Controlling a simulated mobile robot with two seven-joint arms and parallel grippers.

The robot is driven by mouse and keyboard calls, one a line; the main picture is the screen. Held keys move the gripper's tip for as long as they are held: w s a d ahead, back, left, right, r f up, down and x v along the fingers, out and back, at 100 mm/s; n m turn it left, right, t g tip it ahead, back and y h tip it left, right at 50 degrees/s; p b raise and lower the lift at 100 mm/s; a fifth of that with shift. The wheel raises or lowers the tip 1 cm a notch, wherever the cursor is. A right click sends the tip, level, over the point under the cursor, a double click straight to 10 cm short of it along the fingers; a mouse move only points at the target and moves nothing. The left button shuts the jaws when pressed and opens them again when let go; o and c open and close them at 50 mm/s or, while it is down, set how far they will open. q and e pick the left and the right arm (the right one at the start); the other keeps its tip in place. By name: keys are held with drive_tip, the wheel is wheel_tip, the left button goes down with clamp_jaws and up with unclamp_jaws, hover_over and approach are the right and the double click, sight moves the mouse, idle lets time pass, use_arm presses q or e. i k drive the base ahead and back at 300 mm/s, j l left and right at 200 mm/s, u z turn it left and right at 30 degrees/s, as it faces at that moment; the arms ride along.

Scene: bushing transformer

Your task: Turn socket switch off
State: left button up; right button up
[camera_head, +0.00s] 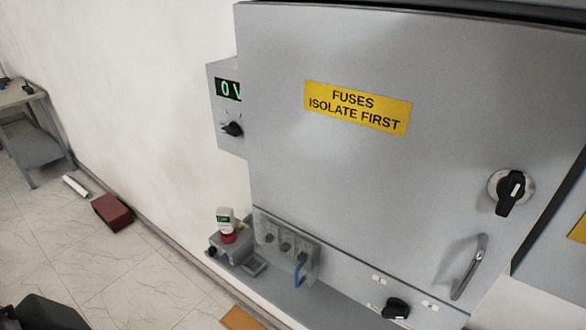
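Several black rotary switches show, and I cannot tell by a label which one is the socket switch. One switch (397,308) sits on the narrow panel below the cabinet door, between small white labels. A larger door switch (511,192) on a round silver plate points roughly downward. A small knob (233,129) is on the grey meter box (229,150), under a green display (229,90) that reads "0 V", partly cut by the cabinet. Neither gripper shows in this view.
The grey cabinet door (370,190) has a yellow "FUSES ISOLATE FIRST" sign (357,108) and a metal handle (470,267). Small grey devices (286,244) stand below it. A red-brown block (113,213) lies on open tiled floor. A dark shape fills the bottom left corner.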

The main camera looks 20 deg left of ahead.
sight(211, 250)
drive_tip(key=u, duration=1.15)
